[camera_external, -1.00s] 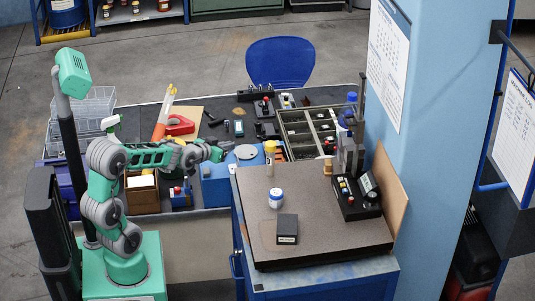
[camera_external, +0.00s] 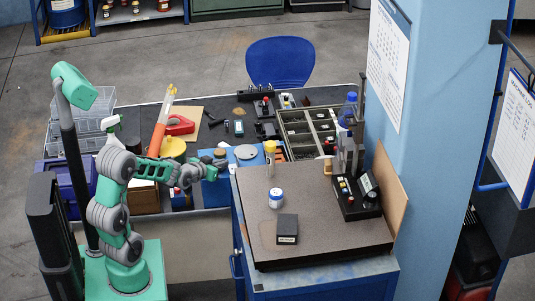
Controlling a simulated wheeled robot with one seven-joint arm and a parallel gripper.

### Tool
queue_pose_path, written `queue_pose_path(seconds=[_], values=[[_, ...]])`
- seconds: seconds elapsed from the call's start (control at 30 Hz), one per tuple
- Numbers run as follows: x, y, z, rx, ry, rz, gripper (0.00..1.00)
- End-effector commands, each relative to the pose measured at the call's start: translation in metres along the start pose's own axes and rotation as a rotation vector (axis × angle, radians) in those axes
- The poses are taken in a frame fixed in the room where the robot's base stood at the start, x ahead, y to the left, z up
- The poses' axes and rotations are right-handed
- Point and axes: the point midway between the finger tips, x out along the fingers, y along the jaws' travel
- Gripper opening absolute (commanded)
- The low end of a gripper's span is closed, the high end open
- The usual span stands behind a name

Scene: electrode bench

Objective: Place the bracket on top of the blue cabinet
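The blue cabinet (camera_external: 318,287) stands at front centre right, with a dark-edged speckled plate (camera_external: 338,215) covering most of its top. My gripper (camera_external: 223,163) is over the bench beside the cabinet's back left corner, near a blue box (camera_external: 214,188). Its fingers are too small to show whether they are open or shut, or whether they hold anything. I cannot pick out the bracket with certainty; a small tan piece (camera_external: 328,166) at the plate's back edge has an unclear shape.
On the plate stand a white-and-blue jar (camera_external: 276,198), a black block (camera_external: 287,229), a yellow-topped tube (camera_external: 270,157) and a tall gauge stand (camera_external: 352,175). A divided tray (camera_external: 298,128) lies behind. The plate's front right is clear. A blue pillar (camera_external: 436,120) rises at right.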

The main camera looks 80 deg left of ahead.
Motion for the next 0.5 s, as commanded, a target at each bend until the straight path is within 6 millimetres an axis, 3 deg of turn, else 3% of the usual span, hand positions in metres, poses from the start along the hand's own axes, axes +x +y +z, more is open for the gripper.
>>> queue_pose_path(seconds=[0.5], values=[[0.0018, 0.0001, 0.0037, 0.000, 0.001, 0.000, 0.00]])
